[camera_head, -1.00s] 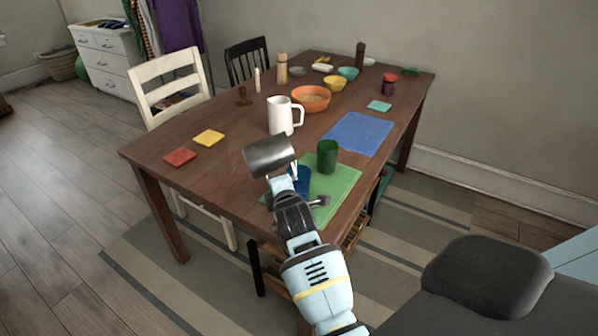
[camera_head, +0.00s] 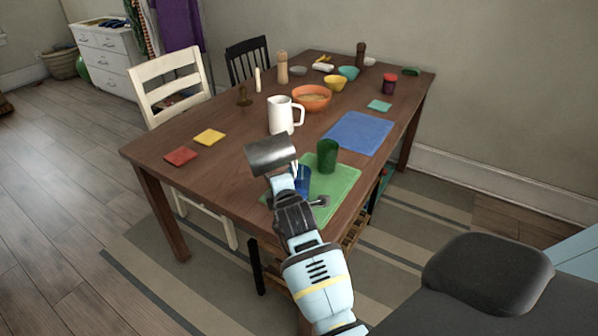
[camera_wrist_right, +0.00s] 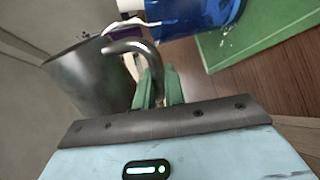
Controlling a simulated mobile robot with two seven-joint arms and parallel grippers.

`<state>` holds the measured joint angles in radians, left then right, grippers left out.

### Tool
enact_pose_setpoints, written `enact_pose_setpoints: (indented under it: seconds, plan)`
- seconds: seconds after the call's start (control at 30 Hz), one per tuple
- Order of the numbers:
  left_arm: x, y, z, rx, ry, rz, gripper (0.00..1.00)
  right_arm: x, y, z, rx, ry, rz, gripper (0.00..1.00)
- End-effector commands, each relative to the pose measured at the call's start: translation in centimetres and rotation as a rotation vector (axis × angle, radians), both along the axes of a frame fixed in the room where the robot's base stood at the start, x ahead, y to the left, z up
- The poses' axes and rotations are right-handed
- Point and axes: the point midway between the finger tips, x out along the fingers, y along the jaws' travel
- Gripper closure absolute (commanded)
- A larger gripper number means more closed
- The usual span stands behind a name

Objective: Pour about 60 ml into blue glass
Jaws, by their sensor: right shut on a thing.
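My right gripper (camera_wrist_right: 158,90) is shut on the curved handle of a grey metal jug (camera_head: 270,154), which is tipped onto its side above the front of the table. The jug also shows at the left of the right wrist view (camera_wrist_right: 88,78). The blue glass (camera_head: 303,181) stands on the green mat, just right of and below the jug, partly hidden by my arm. It is large at the top of the wrist view (camera_wrist_right: 200,15). A thin pale streak lies between jug and glass; I cannot tell the liquid level. My left gripper is not in view.
A green cup (camera_head: 327,156) stands close behind the blue glass on the green mat (camera_head: 343,182). A white pitcher (camera_head: 281,115) and an orange bowl (camera_head: 311,97) stand farther back. A blue mat (camera_head: 358,133) lies bare to the right.

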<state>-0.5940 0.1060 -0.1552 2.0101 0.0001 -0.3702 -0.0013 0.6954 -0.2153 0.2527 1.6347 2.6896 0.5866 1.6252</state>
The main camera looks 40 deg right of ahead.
Motion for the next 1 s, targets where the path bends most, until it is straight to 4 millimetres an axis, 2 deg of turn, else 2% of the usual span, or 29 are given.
enact_pose_setpoints:
  seconds: [1.0]
  plan:
    - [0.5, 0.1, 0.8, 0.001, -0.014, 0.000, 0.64, 0.6, 1.5, 0.7, 0.082, -0.039, 0.001, 1.00]
